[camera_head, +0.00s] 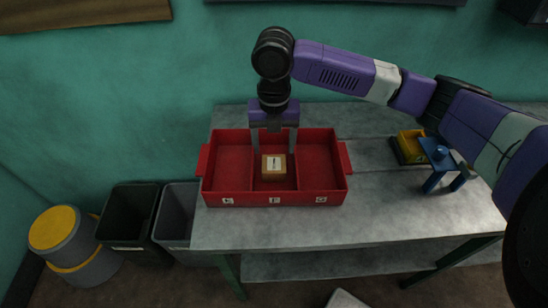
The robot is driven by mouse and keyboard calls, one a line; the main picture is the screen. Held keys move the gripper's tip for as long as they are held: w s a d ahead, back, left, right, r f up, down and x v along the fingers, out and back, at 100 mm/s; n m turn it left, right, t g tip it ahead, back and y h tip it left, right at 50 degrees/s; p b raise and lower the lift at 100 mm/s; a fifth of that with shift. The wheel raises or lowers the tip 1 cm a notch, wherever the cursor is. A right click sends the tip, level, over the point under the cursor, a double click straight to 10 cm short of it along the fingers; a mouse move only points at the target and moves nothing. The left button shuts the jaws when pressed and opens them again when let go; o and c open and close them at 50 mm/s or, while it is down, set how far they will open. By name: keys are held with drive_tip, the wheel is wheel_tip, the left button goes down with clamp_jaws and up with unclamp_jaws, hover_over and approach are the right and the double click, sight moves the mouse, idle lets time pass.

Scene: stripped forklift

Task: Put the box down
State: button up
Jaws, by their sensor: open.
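A small tan box (274,167) with a pale label with a dark mark on it sits in the middle compartment of a red tray (243,199). The tray has three compartments and stands on the grey table. My gripper (274,150) points down over the middle compartment. Its two fingers are apart, one toward each side of the box, with their tips close to its upper part. I cannot tell whether either finger touches the box.
A blue stand (441,155) and a yellow item on a dark base (411,146) are on the table at the right. Dark bins (130,208) and a grey-yellow drum (62,235) stand on the floor at left.

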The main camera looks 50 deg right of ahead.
sight(274, 163)
drive_tip(key=w+a+r+m+t+y, duration=0.3)
drive_tip(key=w+a+r+m+t, duration=0.1)
drive_tip(key=a, duration=0.7)
drive_tip(key=w+a+r+m+t+y, duration=0.3)
drive_tip(key=w+a+m+t, duration=0.15)
drive_tip(key=a, duration=0.75)
drive_tip(key=w+a+r+m+t+y, duration=0.3)
drive_tip(key=w+a+r+t, duration=0.1)
drive_tip(key=a, duration=0.7)
drive_tip(key=s+d+f+m+t+h, duration=0.2)
drive_tip(key=s+f+m+h, duration=0.2)
drive_tip(key=s+f+m, duration=0.3)
drive_tip(key=s+d+f+m+t+h, duration=0.1)
drive_tip(key=s+d+f+m+h, duration=0.2)
drive_tip(key=s+m, duration=0.55)
drive_tip(key=s+d+h, duration=0.1)
drive_tip(key=s+d, duration=0.3)
drive_tip(key=s, duration=0.7)
drive_tip(key=s+d+n+h, duration=0.1)
drive_tip(key=s+d, duration=0.3)
drive_tip(key=s, duration=0.7)
drive_tip(key=shift+d+f+n+g, duration=0.15)
drive_tip(key=shift+f+n+g, duration=0.1)
drive_tip(key=shift+n+g, duration=0.1)
